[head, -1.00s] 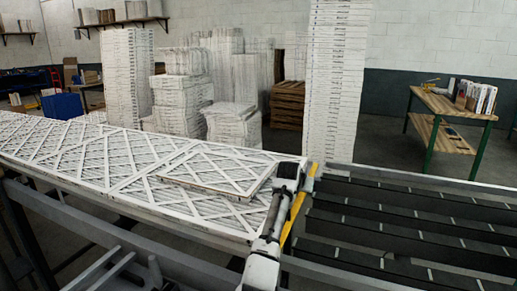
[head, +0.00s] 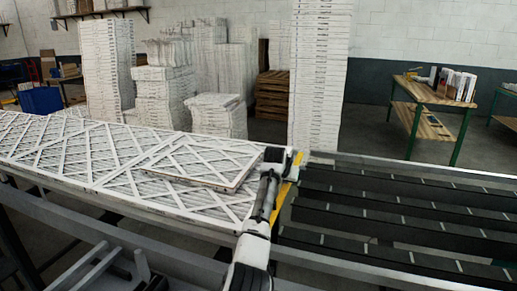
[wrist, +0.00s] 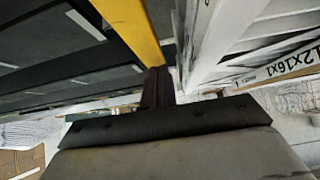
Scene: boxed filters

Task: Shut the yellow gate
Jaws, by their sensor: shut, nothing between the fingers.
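The yellow gate (head: 283,197) is a narrow yellow bar across the conveyor line, between the white filters and the dark slatted section. My arm lies close along its left side and hides part of it. My gripper (head: 290,158) is at the far end of the bar in the head view, its fingers hard to make out there. In the wrist view the yellow bar (wrist: 134,28) runs down to the dark fingers of my gripper (wrist: 157,85). The fingers are together and hold nothing. I cannot tell whether they touch the bar.
White lattice-faced filters (head: 90,155) cover the conveyor left of the gate, with one loose filter (head: 200,165) on top. The dark slatted section (head: 390,205) to the right is empty. A tall filter stack (head: 320,75) stands behind. A wooden bench (head: 425,122) is at the right.

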